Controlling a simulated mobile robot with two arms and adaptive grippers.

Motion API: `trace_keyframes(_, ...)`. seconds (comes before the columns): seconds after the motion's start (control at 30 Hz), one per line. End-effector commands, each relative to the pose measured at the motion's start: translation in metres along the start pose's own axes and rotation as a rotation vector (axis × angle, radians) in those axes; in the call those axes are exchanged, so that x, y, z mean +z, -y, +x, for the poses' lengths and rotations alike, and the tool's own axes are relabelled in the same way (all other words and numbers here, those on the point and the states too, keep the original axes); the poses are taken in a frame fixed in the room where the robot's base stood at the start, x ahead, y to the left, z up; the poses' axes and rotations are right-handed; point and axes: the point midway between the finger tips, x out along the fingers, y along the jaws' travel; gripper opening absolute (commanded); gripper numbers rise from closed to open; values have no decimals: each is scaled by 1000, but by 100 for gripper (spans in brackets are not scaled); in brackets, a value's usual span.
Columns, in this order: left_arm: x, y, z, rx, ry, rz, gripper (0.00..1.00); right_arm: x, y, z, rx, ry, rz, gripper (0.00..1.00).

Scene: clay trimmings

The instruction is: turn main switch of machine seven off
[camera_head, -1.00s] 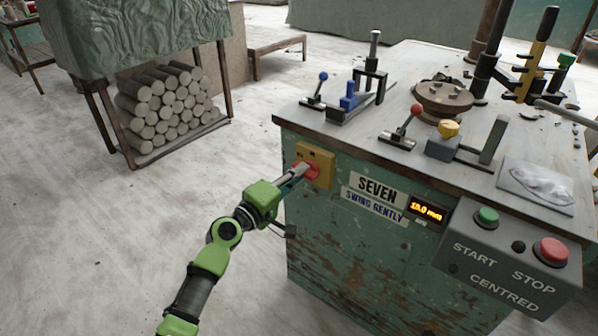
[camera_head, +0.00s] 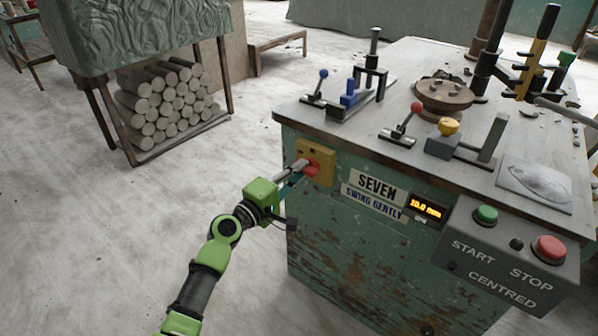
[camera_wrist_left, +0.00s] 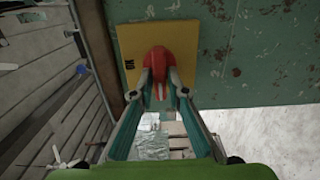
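Machine seven is the worn green cabinet (camera_head: 330,245) with a "SEVEN" label (camera_head: 377,185). Its main switch is a red knob (camera_head: 313,167) on a yellow plate (camera_head: 325,150) at the cabinet's left corner. My left gripper (camera_head: 304,166) reaches it from the left. In the left wrist view, the two fingers (camera_wrist_left: 161,82) lie on either side of the red knob's (camera_wrist_left: 157,62) grip and look closed on it. The yellow plate (camera_wrist_left: 128,38) bears small dark lettering beside the knob, seen turned sideways. The fingers hide part of the knob. My right gripper is out of view.
A grey box with a green START button (camera_head: 486,214) and red STOP button (camera_head: 549,249) hangs at the right front. Levers and clamps stand on the machine top (camera_head: 340,135). A rack of clay rolls (camera_head: 170,108) stands at the left. The floor between is clear.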

Motion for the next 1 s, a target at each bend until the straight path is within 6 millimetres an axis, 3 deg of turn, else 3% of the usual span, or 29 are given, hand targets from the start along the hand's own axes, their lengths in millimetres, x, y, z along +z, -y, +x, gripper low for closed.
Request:
trace_keyframes(0.47, 0, 0, -5, -1, 1, 4, 28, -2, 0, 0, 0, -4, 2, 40)
trace_keyframes(0.67, 0, 2, -33, -2, 1, 4, 28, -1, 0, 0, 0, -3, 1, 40)
trace_keyframes(1.0, 0, 2, -98, -4, 1, 3, 28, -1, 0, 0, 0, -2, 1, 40)
